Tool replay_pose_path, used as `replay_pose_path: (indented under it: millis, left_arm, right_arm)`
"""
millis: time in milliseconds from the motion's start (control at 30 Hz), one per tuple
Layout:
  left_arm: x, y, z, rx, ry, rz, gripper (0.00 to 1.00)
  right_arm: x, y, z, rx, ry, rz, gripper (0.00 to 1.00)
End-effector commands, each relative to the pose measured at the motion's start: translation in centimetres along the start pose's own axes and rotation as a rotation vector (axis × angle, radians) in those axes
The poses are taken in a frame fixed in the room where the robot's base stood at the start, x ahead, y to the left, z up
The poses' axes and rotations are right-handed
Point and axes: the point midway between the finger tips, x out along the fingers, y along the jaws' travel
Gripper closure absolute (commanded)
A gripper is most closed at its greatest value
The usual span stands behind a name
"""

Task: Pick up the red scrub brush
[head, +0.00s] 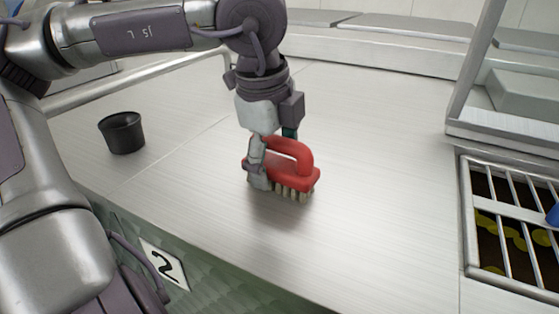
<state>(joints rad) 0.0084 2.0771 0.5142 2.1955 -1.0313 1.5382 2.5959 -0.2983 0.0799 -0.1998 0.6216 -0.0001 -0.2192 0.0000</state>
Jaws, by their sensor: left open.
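The red scrub brush (296,172) stands on its pale bristles on the metal counter, with its loop handle up. My left gripper (274,158) points down right at the brush. One finger shows in front of the brush's left end, and the other is mostly hidden behind the handle. The jaws are open around the brush; I cannot tell whether either finger touches it. My right gripper is not in view.
A black cup (122,132) stands on the counter (378,150) to the left. A barred grate (510,222) with yellowish things under it is at the right, below a metal shelf frame. The counter right of the brush is clear.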

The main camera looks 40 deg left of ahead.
Motion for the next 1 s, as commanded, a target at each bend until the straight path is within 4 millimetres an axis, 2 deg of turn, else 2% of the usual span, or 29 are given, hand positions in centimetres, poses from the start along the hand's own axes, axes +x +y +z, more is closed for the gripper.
replay_pose_path:
  millis: [133, 533, 833, 1000]
  left_arm:
    - [0.0, 0.0, 0.0, 0.0, 0.0, 0.0, 0.19]
    - [0.0, 0.0, 0.0, 0.0, -0.001, 0.001, 0.86]
    - [-0.1, 0.0, 0.0, -0.001, -0.001, 0.0, 0.88]
    - [-1.2, -0.3, 0.0, -0.001, -0.003, -0.002, 0.88]
  right_arm:
    - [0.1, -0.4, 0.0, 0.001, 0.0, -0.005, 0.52]
    - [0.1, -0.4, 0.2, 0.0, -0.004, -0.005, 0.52]
    - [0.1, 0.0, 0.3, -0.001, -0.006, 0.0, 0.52]
    - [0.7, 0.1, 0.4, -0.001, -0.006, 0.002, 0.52]
